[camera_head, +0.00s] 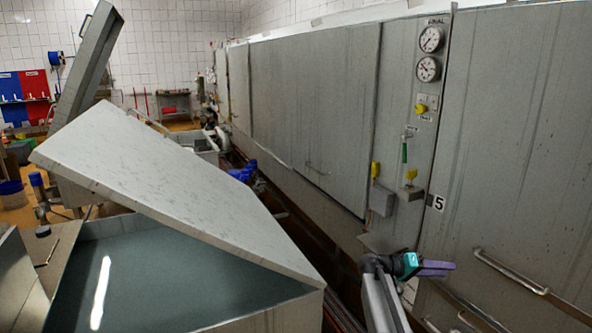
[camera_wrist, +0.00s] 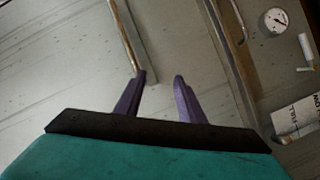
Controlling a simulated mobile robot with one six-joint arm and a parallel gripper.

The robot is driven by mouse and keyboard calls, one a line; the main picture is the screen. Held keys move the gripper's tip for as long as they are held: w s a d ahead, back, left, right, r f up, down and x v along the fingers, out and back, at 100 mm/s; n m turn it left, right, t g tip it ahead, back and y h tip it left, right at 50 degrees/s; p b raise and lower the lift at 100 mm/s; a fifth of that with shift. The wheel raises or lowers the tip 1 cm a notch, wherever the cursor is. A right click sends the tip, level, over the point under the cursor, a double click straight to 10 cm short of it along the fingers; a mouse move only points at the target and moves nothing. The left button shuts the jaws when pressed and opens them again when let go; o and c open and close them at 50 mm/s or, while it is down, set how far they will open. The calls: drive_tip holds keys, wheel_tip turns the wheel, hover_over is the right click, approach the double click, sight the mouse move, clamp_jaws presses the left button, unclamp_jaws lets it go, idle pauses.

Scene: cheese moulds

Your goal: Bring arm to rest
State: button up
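My gripper (camera_head: 440,268) shows at the lower right of the head view, at the end of my arm, in front of the steel cabinet wall. In the wrist view my gripper (camera_wrist: 160,78) has two purple fingers standing apart, with nothing between them. It is open and empty. Beyond the fingers is the grey steel panel (camera_wrist: 60,60) with a metal bar handle (camera_wrist: 124,35). I cannot tell how far the fingertips are from the panel.
A steel tank (camera_head: 160,262) with liquid stands at the lower left, its lid (camera_head: 180,180) tilted over it. Door handles (camera_head: 510,271) stick out from the wall at the right. Gauges (camera_head: 429,54) and yellow valves (camera_head: 420,108) sit on it. A narrow gap separates tank and wall.

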drive_tip(key=s+a+f+n+g+y, duration=0.1)
drive_tip(key=s+a+f+y, duration=0.15)
drive_tip(key=s+f, duration=0.75)
drive_tip(key=s+a+f+n+g+y, duration=0.15)
drive_tip(key=s+a+f, duration=0.35)
drive_tip(key=f, duration=0.8)
drive_tip(key=s+a+f+n+y, duration=0.1)
drive_tip(key=s+a+f+y, duration=0.15)
drive_tip(key=s+f, duration=0.75)
drive_tip(key=s+a+f+g+y, duration=0.1)
drive_tip(key=s+a+f+y, duration=0.1)
drive_tip(key=s+a+f, duration=0.45)
drive_tip(key=s+a+f+n+g+y, duration=0.1)
drive_tip(key=s+a+f+g+y, duration=0.15)
drive_tip(key=s, duration=0.65)
drive_tip(key=s+a+f+g+y, duration=0.1)
drive_tip(key=s+a+f+y, duration=0.1)
drive_tip(key=s+a+f, duration=0.4)
drive_tip(key=a+y, duration=0.1)
drive_tip(key=s+a+r+y, duration=0.1)
drive_tip(key=a, duration=0.1)
drive_tip(key=s+a+r+n+y, duration=0.1)
drive_tip(key=a, duration=0.1)
drive_tip(key=shift+s+t, duration=0.1)
drive_tip(key=shift+t, duration=0.2)
drive_tip(key=shift+c, duration=0.6)
